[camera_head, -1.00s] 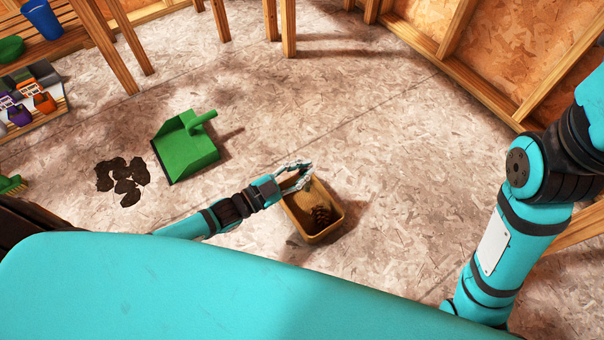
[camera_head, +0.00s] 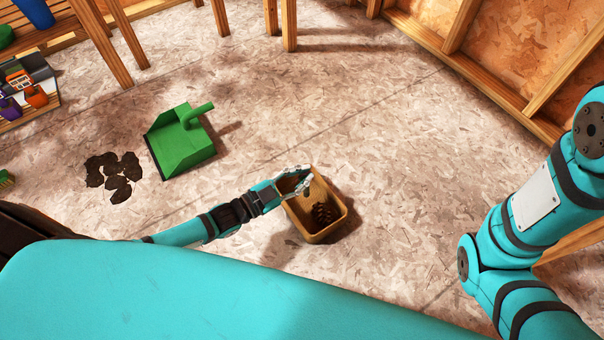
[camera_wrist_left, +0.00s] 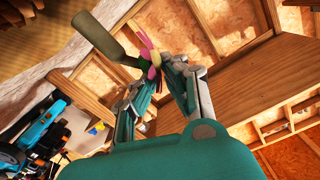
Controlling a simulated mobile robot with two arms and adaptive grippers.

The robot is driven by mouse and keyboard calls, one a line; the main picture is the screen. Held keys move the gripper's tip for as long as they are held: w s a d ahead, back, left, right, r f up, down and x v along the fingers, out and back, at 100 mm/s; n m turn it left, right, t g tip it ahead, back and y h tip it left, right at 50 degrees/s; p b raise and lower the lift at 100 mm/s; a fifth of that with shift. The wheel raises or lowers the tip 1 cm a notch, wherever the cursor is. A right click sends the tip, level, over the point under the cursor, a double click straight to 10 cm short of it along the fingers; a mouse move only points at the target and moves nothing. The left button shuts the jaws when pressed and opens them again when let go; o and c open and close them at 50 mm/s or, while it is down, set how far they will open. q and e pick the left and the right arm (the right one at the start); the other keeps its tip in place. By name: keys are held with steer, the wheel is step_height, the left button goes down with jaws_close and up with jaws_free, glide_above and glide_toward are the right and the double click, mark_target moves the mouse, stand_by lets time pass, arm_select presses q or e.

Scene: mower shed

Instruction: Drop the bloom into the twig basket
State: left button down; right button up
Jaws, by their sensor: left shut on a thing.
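The basket (camera_head: 330,234), a small brown open-topped container, stands on the floor right of centre in the head view. A dark pine cone (camera_head: 322,214) lies in it. My left gripper (camera_head: 303,181) is over the basket's far left part. In the left wrist view the gripper (camera_wrist_left: 152,84) is shut on the bloom (camera_wrist_left: 150,54), which shows pink and yellow between the fingertips. An olive-green flat or rounded piece (camera_wrist_left: 103,38) sticks out beside it; I cannot tell if it belongs to the bloom. In the head view the bloom cannot be made out. My right gripper is out of view.
A green dustpan (camera_head: 182,148) and dark flat patches (camera_head: 115,176) lie on the floor left of the basket. A bench with a blue cup (camera_head: 36,12) and a low rack with small bottles (camera_head: 36,98) stand at the upper left. Floor right of the basket is clear.

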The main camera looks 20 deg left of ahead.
arm_select(q)
steer(key=c, duration=1.4)
jaws_free()
steer(key=shift+o, duration=0.2)
steer(key=v, duration=1.2)
